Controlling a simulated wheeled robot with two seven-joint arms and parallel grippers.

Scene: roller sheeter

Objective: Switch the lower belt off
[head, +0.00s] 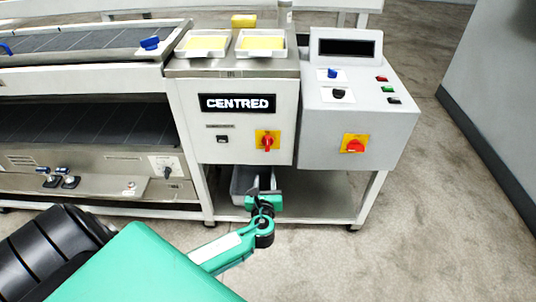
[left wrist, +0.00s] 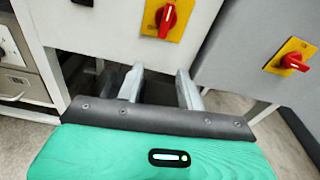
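The lower belt (head: 85,125) is a dark surface inside the machine at the left. Below it, a dark rotary knob sits on a white plate (head: 160,160). A red rotary switch on a yellow plate (head: 267,141) is on the cabinet marked CENTRED; it also shows in the left wrist view (left wrist: 166,20). A second red switch on yellow (head: 355,144) is on the grey control box and also in the left wrist view (left wrist: 291,61). I cannot tell which control serves the lower belt. My left gripper (head: 264,190) is below the CENTRED cabinet's switch; its fingers (left wrist: 160,84) are apart and empty.
A grey bin (head: 240,183) stands on the low shelf behind my gripper. The control box carries a blue knob (head: 332,73), a black knob (head: 338,94) and small buttons (head: 388,89). Two trays with yellow contents (head: 262,43) sit on top. The floor at right is clear.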

